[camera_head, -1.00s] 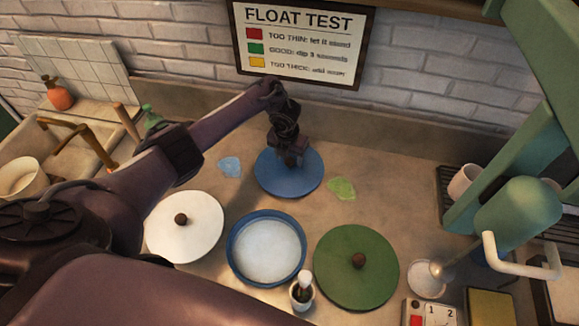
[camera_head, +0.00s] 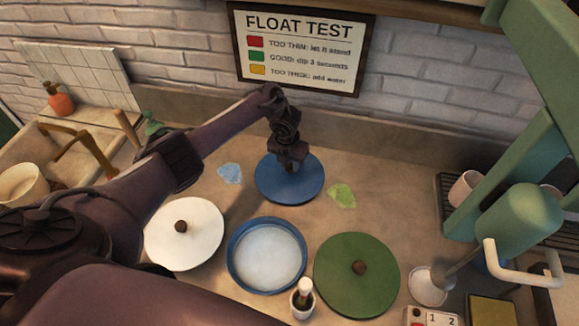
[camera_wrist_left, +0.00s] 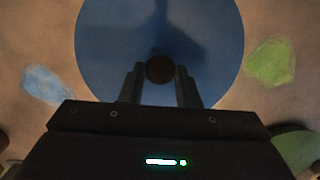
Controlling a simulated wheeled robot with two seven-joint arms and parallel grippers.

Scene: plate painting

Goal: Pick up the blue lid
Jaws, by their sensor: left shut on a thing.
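The blue lid (camera_head: 303,190) is a round disc on the counter, between a blue smear and a green smear. My left gripper (camera_head: 287,166) reaches down over its middle. In the left wrist view the blue lid (camera_wrist_left: 110,50) fills the upper middle, and its dark round knob (camera_wrist_left: 159,69) sits between my left gripper's two fingers (camera_wrist_left: 160,85). The left gripper is shut on that knob. In the head view the knob is hidden behind the gripper. Whether the lid touches the counter cannot be told for sure. My right gripper is not in view.
A blue-rimmed pan (camera_head: 266,288) with pale contents stands in front of the lid. A white lid (camera_head: 200,215) lies left of it and a green lid (camera_head: 340,255) right. A small cup with a brush (camera_head: 301,307) stands between. A green press (camera_head: 520,215) is at right.

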